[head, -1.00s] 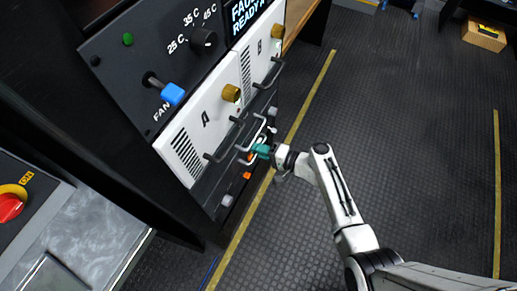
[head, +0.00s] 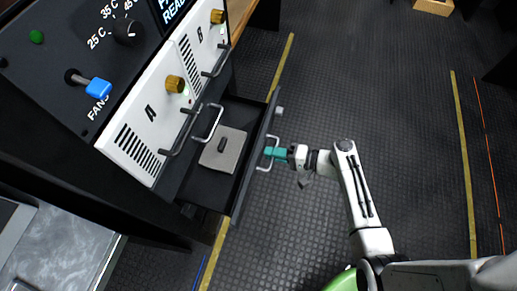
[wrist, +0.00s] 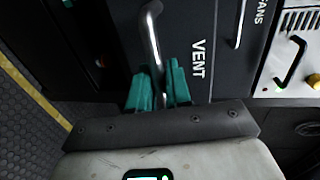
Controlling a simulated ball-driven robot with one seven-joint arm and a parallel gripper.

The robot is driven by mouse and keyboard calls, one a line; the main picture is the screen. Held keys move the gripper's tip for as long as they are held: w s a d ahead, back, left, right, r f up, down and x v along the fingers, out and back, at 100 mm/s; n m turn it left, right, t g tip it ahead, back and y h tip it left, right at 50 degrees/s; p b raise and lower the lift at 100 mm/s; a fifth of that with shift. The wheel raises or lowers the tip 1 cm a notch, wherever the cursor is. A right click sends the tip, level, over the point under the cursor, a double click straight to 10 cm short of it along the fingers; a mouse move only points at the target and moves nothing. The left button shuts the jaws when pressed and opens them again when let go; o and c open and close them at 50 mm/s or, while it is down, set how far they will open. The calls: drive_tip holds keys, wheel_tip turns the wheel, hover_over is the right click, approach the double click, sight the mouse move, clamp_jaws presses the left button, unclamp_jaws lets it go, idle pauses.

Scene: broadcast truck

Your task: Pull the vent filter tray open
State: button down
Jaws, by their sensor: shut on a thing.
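The vent filter tray (head: 208,193) is a dark drawer low in the rack, standing well out from it. The tray's front carries a metal bar handle (head: 263,168). My gripper (head: 269,153), with teal fingers, is at this handle. In the wrist view, the fingers (wrist: 158,88) are closed around the handle (wrist: 152,38), beside the VENT lettering (wrist: 197,58) on the dark front. The fingers hide part of the bar.
Above the tray are white panels A (head: 150,120) and B (head: 200,40) with brass knobs and handles. A blue FANS lever (head: 98,88) is on the upper dark panel. A grey counter (head: 60,245) stands lower left. The dark floor (head: 400,110) at right is clear.

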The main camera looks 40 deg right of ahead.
drive_tip(key=shift+f+v, duration=0.2)
drive_tip(key=shift+v, duration=0.7)
drive_tip(key=shift+f+v, duration=0.15)
drive_tip(key=shift+v, duration=0.7)
drive_tip(key=shift+f+v, duration=0.2)
drive_tip(key=shift+v, duration=0.7)
drive_tip(key=shift+s, duration=0.1)
drive_tip(key=c, duration=1.3)
unclamp_jaws()
drive_tip(key=shift+o, duration=0.2)
drive_tip(key=b+v, duration=0.2)
drive_tip(key=v, duration=0.8)
drive_tip(key=shift+s+d, duration=0.25)
drive_tip(key=shift+s, duration=0.05)
